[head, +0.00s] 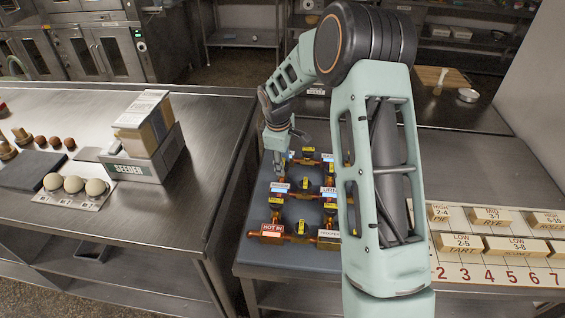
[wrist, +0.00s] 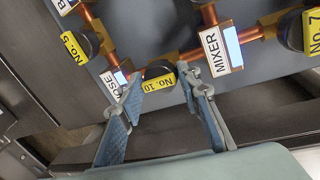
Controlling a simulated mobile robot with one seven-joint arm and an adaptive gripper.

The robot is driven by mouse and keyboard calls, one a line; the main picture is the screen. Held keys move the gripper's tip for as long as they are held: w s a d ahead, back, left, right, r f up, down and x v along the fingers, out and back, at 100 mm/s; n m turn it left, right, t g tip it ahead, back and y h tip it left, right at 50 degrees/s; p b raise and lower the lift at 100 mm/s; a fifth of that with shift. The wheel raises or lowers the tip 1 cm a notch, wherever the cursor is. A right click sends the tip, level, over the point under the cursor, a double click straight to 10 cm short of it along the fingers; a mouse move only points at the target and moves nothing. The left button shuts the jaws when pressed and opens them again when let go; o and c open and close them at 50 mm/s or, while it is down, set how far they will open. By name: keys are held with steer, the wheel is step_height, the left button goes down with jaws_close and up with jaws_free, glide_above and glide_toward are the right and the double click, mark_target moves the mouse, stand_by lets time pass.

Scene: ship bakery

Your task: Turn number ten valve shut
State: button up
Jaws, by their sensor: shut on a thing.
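The number ten valve (wrist: 158,85) has a yellow tag reading "No. 10" on a dark handle, on a copper pipe in the wrist view. My gripper (wrist: 161,80) has one blue-grey finger on each side of this handle and is shut on it. The tag shows between the fingertips. In the head view my gripper (head: 278,170) points down at the left back part of the pipe board (head: 265,258). The number ten tag cannot be made out there.
Near the handle are the "MIXER" label block (wrist: 222,50), the number five valve (wrist: 75,48) and the number seven valve (wrist: 312,32). Numbered cream blocks (head: 453,245) lie at the right.

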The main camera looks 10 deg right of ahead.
steer(key=shift+s+f, duration=0.1)
steer(key=m+b, duration=0.1)
steer(key=m, duration=0.1)
steer(key=m+b, duration=0.1)
steer(key=shift+a+f+m+g+b, duration=0.15)
steer(key=shift+a+m+g+b, duration=0.05)
steer(key=shift+m+g+b, duration=0.2)
steer(key=m+b, duration=0.1)
steer(key=m, duration=0.3)
steer(key=shift+g+h, duration=0.3)
steer(key=shift+h, duration=0.1)
steer(key=m+g, duration=0.1)
steer(key=m, duration=0.4)
steer(key=shift+m, duration=0.4)
steer(key=shift+w+a+m+g, duration=0.1)
steer(key=shift+w+m+g, duration=0.1)
steer(key=shift+m, duration=0.8)
steer(key=shift+w+m+g, duration=0.1)
steer(key=shift+m+g, duration=0.1)
steer(key=shift+m, duration=0.8)
steer(key=shift+r, duration=0.2)
steer(key=o, duration=1.1)
